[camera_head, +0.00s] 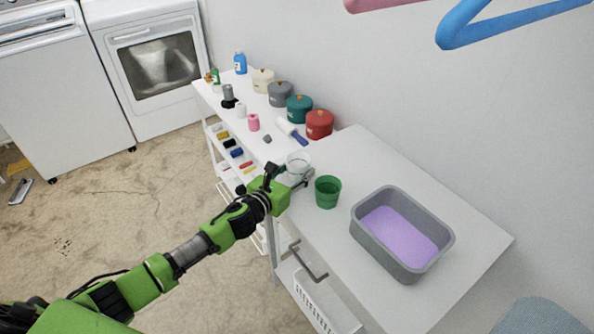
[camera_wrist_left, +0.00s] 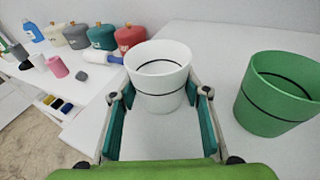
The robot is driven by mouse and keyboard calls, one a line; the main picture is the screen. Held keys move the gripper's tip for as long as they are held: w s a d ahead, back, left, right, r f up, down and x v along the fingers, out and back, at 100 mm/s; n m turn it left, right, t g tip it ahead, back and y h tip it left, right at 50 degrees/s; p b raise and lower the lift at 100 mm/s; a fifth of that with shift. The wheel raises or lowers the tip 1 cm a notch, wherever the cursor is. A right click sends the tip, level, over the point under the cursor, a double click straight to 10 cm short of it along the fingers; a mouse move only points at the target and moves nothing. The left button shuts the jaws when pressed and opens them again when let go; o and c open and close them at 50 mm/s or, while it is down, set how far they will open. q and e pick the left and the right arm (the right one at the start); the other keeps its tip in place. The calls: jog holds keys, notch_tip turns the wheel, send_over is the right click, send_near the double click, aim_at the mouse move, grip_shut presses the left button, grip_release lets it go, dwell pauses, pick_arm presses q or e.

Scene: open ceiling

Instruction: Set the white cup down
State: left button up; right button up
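The white cup (camera_head: 298,164) is upright at the edge of the white table, where the table meets the shelf. In the left wrist view the white cup (camera_wrist_left: 161,82) sits between the fingers of my left gripper (camera_wrist_left: 161,94), one on each side and seemingly against its wall. In the head view my left gripper (camera_head: 292,180) reaches the cup from the near left. Whether the cup's base touches the surface is hard to tell. A green cup (camera_head: 327,192) stands just right of it and also shows in the left wrist view (camera_wrist_left: 278,98). My right gripper is not in view.
A grey basin (camera_head: 363,238) with a purple inside stands on the table (camera_head: 440,300) to the right. Several lidded pots, including a red one (camera_head: 319,125), line the wall. A lint roller (camera_head: 291,131) lies behind the cup. The table's far right is clear.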

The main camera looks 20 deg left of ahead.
pick_arm(q)
jog(key=shift+o, duration=1.3)
jog(key=shift+r, duration=0.15)
jog(key=v, duration=1.2)
